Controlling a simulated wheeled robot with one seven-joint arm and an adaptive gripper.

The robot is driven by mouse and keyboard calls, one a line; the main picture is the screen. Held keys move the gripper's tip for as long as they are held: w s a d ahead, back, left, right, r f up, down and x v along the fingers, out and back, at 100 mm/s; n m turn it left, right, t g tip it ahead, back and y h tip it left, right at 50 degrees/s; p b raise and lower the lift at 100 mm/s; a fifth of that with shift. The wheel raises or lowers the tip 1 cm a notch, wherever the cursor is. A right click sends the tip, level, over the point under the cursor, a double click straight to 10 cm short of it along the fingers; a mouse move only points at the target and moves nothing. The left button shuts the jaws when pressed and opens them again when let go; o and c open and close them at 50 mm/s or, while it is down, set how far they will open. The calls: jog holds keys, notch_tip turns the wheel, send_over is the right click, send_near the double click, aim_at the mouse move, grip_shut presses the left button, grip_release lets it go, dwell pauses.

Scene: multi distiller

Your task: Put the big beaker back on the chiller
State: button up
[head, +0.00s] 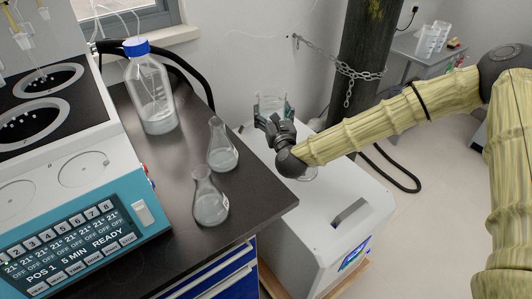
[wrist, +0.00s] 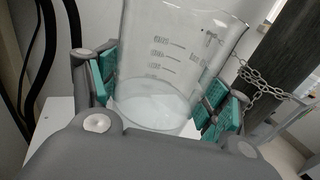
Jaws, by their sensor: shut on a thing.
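The big beaker (head: 270,103) is clear glass with printed volume marks. My gripper (head: 272,116) is shut on it, with a green-padded finger on each side. In the wrist view the beaker (wrist: 165,70) stands between the fingers of my gripper (wrist: 160,100), roughly upright and somewhat tilted in that picture. The chiller (head: 340,205) is the white box with a handle recess and a small lit display on its front. The beaker is over the back part of the chiller's top. My gripper hides its base in the head view, so I cannot tell whether it touches.
A dark bench (head: 180,185) left of the chiller holds two flasks (head: 222,150) and a blue-capped bottle (head: 150,95). The distiller (head: 70,190) stands further left. A dark column (head: 365,50) with a chain (head: 345,73) rises behind the chiller. The chiller's front top is mostly clear.

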jog(key=shift+w+a+r+y, duration=0.1)
jog(key=shift+a+r+y, duration=0.05)
jog(key=shift+a, duration=0.25)
jog(key=shift+w+a+r+y, duration=0.1)
jog(key=shift+a+r+y, duration=0.05)
jog(key=shift+a, duration=0.2)
jog(key=shift+a+b, duration=0.15)
jog(key=shift+b, duration=0.15)
jog(key=shift+f+b, duration=0.6)
jog(key=shift+f, duration=4.25)
jog(key=shift+f, duration=0.15)
jog(key=o, duration=1.4)
jog(key=p+v, duration=0.1)
jog(key=v, duration=1.1)
jog(key=shift+r, duration=0.2)
